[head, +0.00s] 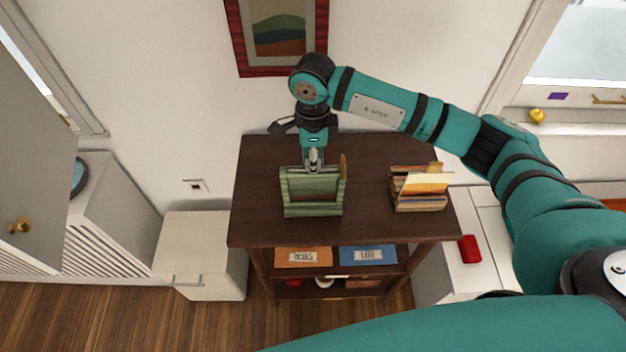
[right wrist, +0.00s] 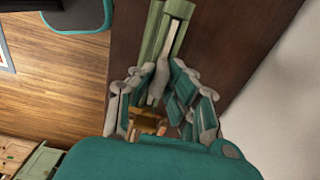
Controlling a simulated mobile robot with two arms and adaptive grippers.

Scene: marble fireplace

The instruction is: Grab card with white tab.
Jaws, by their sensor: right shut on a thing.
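A green slatted holder (head: 312,210) stands on the dark wooden table (head: 265,190). It also shows in the right wrist view (right wrist: 172,28). My right gripper (head: 314,160) points down at the back of this holder. In the right wrist view, its fingers (right wrist: 155,98) are closed around a thin pale piece (right wrist: 159,78), which looks like the white tab of a card. The rest of that card is mostly hidden by the fingers and the holder. My left gripper is not in view.
A wooden holder (head: 418,206) with an orange-and-white card (head: 424,184) stands at the right of the table. The shelf below bears an orange box (head: 285,257) and a blue one (head: 368,257). A framed picture (head: 280,30) hangs behind. The table's left side is clear.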

